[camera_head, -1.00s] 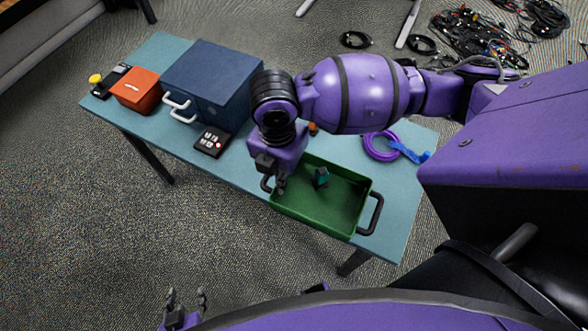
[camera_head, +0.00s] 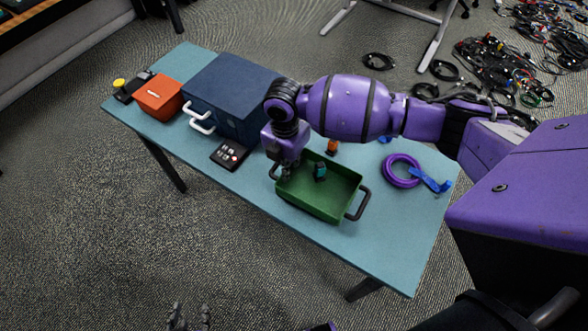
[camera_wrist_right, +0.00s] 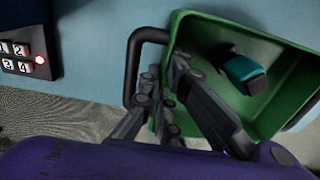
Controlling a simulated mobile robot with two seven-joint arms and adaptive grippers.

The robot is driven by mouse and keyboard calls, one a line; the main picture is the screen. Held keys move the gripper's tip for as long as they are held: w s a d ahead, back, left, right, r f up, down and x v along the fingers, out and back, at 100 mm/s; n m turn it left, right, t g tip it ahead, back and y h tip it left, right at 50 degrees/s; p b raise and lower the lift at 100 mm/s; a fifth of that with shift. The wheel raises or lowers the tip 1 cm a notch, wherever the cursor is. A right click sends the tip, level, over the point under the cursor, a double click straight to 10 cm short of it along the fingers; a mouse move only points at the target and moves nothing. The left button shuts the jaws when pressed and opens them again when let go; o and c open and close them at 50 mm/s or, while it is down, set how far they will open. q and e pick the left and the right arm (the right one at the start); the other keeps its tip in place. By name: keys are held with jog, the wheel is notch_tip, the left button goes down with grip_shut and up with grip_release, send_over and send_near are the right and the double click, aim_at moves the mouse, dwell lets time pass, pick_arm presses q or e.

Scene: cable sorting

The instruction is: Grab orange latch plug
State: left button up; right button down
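A small orange piece (camera_head: 332,147), which looks like the orange latch plug, lies on the table just behind the green tray (camera_head: 352,183). It is not seen in the right wrist view. My right gripper (camera_head: 285,172) is at the tray's left end. In the right wrist view its fingers (camera_wrist_right: 165,72) straddle the tray's left wall beside the black handle and look closed on it. A teal and black plug (camera_head: 320,172) lies inside the tray; it also shows in the right wrist view (camera_wrist_right: 244,70). My left gripper (camera_head: 189,316) is at the bottom edge, fingers apart, empty.
A purple cable ring (camera_head: 402,170) with a blue connector (camera_head: 432,181) lies to the right. A black keypad (camera_head: 229,155), a dark blue case (camera_head: 232,95) and an orange box (camera_head: 158,97) stand to the left. The table's front right is clear.

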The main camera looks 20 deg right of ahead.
jog(key=shift+w+f, duration=0.25)
jog(key=shift+w, duration=0.15)
jog(key=shift+f, duration=1.4)
jog(key=shift+f, duration=0.1)
jog(key=c, duration=2.5)
grip_release()
jog(key=shift+s+f, duration=0.1)
jog(key=shift+f, duration=0.1)
jog(key=o, duration=0.5)
